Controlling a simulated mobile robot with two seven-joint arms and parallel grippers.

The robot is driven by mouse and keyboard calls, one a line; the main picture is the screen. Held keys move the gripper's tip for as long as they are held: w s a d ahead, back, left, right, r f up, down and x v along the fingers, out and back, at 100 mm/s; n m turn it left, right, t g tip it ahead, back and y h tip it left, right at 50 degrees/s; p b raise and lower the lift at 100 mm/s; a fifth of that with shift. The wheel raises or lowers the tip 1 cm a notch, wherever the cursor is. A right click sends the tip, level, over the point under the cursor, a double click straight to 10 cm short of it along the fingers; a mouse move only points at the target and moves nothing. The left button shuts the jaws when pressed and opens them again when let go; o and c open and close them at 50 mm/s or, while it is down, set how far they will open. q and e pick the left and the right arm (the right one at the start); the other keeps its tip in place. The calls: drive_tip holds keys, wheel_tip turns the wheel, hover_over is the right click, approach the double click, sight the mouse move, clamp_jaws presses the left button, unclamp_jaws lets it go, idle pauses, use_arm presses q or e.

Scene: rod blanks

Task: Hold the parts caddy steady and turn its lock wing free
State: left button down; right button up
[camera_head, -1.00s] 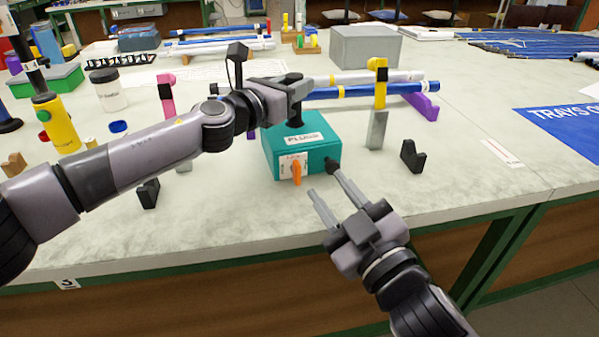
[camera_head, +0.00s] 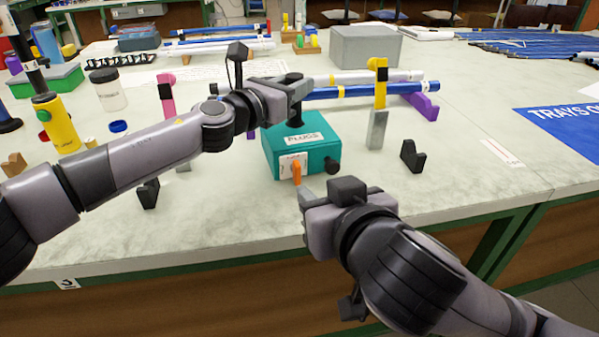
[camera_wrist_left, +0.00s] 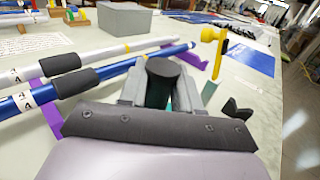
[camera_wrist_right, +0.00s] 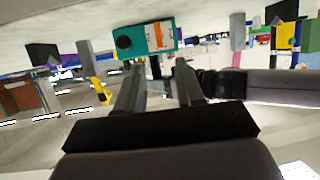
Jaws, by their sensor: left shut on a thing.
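The parts caddy (camera_head: 317,155) is a teal box labelled PLUGS, standing on the bench near its front edge. Its orange lock wing (camera_head: 297,173) points up and down on a white plate on the front face; the wing also shows in the right wrist view (camera_wrist_right: 159,36). A black knob (camera_head: 332,166) sits to its right. My left gripper (camera_head: 295,90) is shut on the black post on top of the caddy; the post's round top (camera_wrist_left: 163,68) shows between its fingers. My right gripper (camera_wrist_right: 157,80) is open and empty, just in front of the wing; the head view partly hides its fingers.
Black notched rests (camera_head: 412,156) (camera_head: 149,194) stand right and left of the caddy. A yellow-topped post (camera_head: 379,90) is behind right. Blue and white rods (camera_head: 372,90) lie behind on a purple support (camera_head: 426,105).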

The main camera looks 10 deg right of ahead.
sight(298, 173)
drive_tip(key=x, duration=1.2)
drive_tip(key=shift+f, duration=0.1)
clamp_jaws()
